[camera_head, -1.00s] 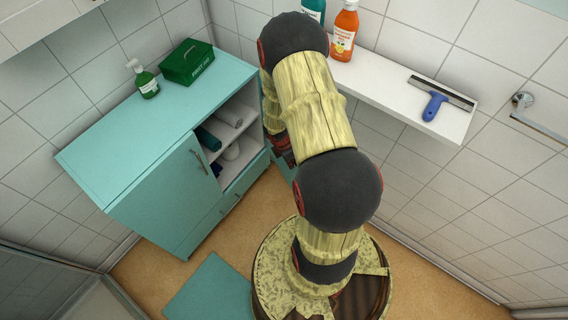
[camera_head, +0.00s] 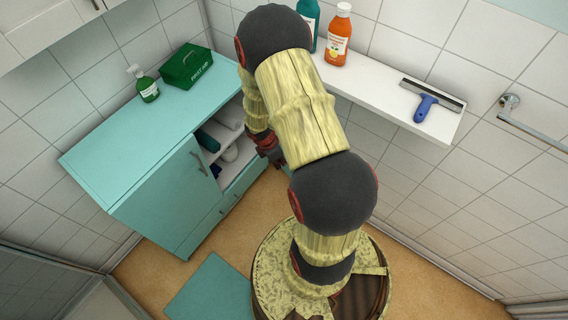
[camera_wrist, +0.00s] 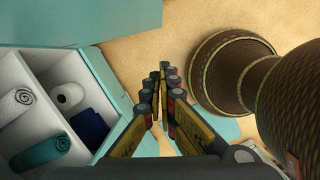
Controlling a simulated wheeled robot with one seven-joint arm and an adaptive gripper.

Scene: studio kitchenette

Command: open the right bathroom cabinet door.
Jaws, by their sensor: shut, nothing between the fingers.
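The teal bathroom cabinet (camera_head: 135,140) stands against the left wall. Its left door (camera_head: 170,195), with a dark bar handle (camera_head: 198,163), is closed. The right compartment (camera_head: 240,108) is uncovered and shows rolled towels and a white roll. In the wrist view, a teal panel (camera_wrist: 112,20), which looks like the right door, stands swung out beside the compartment. My arm hides most of it in the head view. My gripper (camera_wrist: 164,68) is shut and empty, in front of and beside the open compartment. It also shows in the head view (camera_head: 269,152), apart from the left door.
A green first aid box (camera_head: 187,66) and a green pump bottle (camera_head: 146,84) stand on the cabinet top. A white wall shelf (camera_head: 385,92) holds an orange bottle (camera_head: 339,36) and a blue-handled squeegee (camera_head: 425,103). A teal mat (camera_head: 212,290) lies on the floor.

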